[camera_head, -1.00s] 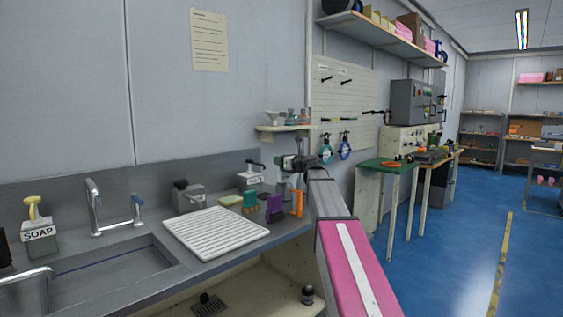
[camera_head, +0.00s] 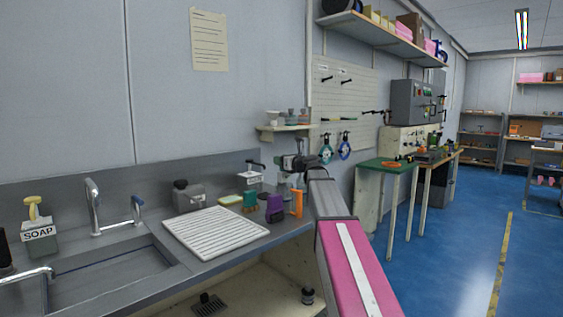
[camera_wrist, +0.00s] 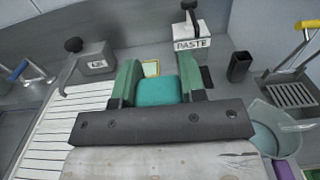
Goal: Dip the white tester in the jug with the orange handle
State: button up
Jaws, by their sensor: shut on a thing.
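In the head view, my gripper (camera_head: 290,163) is above the far right end of the counter, over a row of jugs with green (camera_head: 249,202), purple (camera_head: 274,208) and orange (camera_head: 297,203) handles. In the wrist view, my gripper (camera_wrist: 160,85) has green fingers with a rounded teal thing (camera_wrist: 158,90) filling the gap between them. I cannot tell whether this is part of the white tester; no white tester shows clearly. A clear jug (camera_wrist: 270,130) with a purple handle (camera_wrist: 284,170) stands to the right. The orange handle is out of the wrist view.
A ribbed white drainboard (camera_head: 215,233) lies left of the jugs, beside the sink (camera_head: 110,275). A yellow sponge (camera_wrist: 151,68), a paste dispenser (camera_wrist: 193,42), a dark cup (camera_wrist: 238,67) and a grey dispenser (camera_wrist: 92,60) stand close by. A small shelf (camera_head: 285,128) is on the wall.

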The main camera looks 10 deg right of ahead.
notch_tip(320, 180, up, 13)
dwell(1.4)
